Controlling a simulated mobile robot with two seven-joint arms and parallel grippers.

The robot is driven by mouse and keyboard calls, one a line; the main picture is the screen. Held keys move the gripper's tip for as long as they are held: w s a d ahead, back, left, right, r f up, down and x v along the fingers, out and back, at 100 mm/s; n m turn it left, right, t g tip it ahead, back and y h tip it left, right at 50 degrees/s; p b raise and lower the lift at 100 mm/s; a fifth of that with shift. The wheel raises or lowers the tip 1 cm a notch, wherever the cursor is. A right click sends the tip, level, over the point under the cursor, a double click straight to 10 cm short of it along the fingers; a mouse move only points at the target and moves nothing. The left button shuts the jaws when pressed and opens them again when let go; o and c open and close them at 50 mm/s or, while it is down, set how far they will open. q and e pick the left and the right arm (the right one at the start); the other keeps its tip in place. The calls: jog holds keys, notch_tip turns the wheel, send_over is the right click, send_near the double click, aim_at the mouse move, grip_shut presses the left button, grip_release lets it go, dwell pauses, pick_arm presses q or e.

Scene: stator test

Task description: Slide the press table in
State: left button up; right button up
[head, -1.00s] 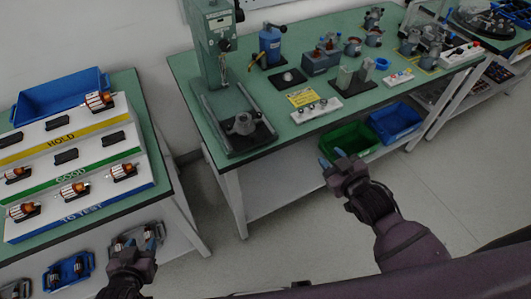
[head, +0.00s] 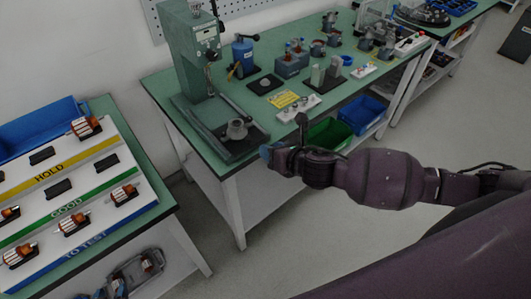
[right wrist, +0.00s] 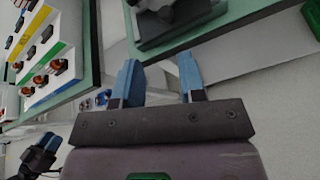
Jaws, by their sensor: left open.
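The green press (head: 190,55) stands at the left end of the middle bench. Its dark press table (head: 245,149) sits at the front end of the rails, near the bench's front edge, with a grey metal part (head: 236,130) on it. My right gripper (head: 268,154) is in front of the bench edge, just right of the press table and apart from it. In the right wrist view my right gripper (right wrist: 160,82) is open and empty, with the press table (right wrist: 180,32) beyond its fingertips.
A sloped rack (head: 95,165) marked HOLD, GOOD and TO TEST holds several copper-wound rotors on the left bench. A yellow label (head: 283,98) and a white button box (head: 298,108) lie right of the press. Green (head: 328,134) and blue (head: 362,115) bins sit below the bench edge.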

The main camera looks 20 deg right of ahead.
aim_at(251, 139)
jog(key=w+f+n+b, duration=0.1)
jog(key=w+a+n+b, duration=0.1)
jog(key=w+b, duration=0.1)
jog(key=w+f+n+b, duration=0.1)
jog(key=w, duration=0.1)
jog(key=shift+w+a+f+n, duration=0.1)
jog(key=shift+a+f+n, duration=0.1)
jog(key=shift+f+n, duration=0.2)
jog(key=shift+w+r, duration=0.1)
jog(key=shift+w, duration=0.15)
dwell(0.4)
jog(key=shift+w+a+f, duration=0.2)
jog(key=shift+w+a, duration=0.05)
jog(key=shift+w, duration=0.2)
jog(key=shift+p+x, duration=0.55)
jog(key=shift+x, duration=1.45)
jog(key=shift+f, duration=0.1)
